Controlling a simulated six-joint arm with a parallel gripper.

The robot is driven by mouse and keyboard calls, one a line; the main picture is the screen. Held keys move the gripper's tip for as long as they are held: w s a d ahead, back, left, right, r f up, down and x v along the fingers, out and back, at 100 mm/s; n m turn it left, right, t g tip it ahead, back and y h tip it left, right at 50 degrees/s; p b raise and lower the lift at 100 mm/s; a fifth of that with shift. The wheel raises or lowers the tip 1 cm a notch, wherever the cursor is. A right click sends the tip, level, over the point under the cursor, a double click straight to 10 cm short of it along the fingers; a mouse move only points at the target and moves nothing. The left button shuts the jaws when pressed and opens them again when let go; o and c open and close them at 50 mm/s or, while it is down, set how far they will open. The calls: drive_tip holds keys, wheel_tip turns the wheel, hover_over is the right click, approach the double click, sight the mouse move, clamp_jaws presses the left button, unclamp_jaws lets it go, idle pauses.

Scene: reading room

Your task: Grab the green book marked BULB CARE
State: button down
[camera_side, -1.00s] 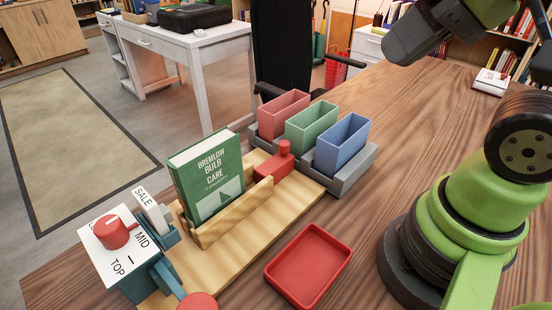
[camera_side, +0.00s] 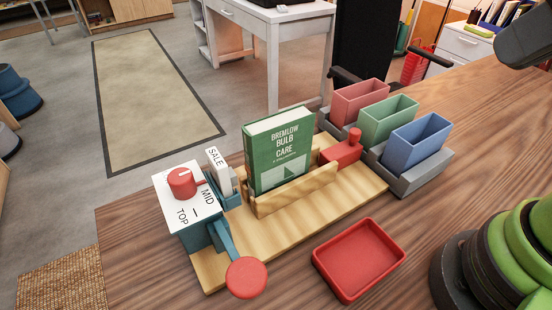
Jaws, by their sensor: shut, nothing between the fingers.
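The green book marked BREMLOW BULB CARE (camera_side: 280,155) stands upright in a wooden holder (camera_side: 300,192) on a light wooden board (camera_side: 260,234). Its front cover faces the camera, and the holder's front wall hides its lower edge. No gripper touches it.
Right are a red block (camera_side: 343,150) and pink, green and blue bins (camera_side: 415,142). A red tray (camera_side: 358,260) lies in front.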

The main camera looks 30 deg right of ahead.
drive_tip(key=c, duration=1.8)
unclamp_jaws()
drive_tip(key=shift+c, duration=0.2)
drive_tip(key=o, duration=1.1)
drive_tip(key=m+g+h, duration=0.2)
drive_tip(key=m+g, duration=0.5)
drive_tip(key=m, duration=0.7)
hover_over(279, 119)
drive_tip(key=f, duration=0.6)
drive_tip(key=shift+s+f, duration=0.25)
drive_tip(key=shift+f, duration=0.15)
wheel_tip(279, 119, down, 4)
drive_tip(key=shift+w+a+f, duration=0.1)
drive_tip(key=shift+a+f, duration=0.05)
drive_tip(key=shift+w+f, duration=0.15)
drive_tip(key=shift+f, duration=2.9)
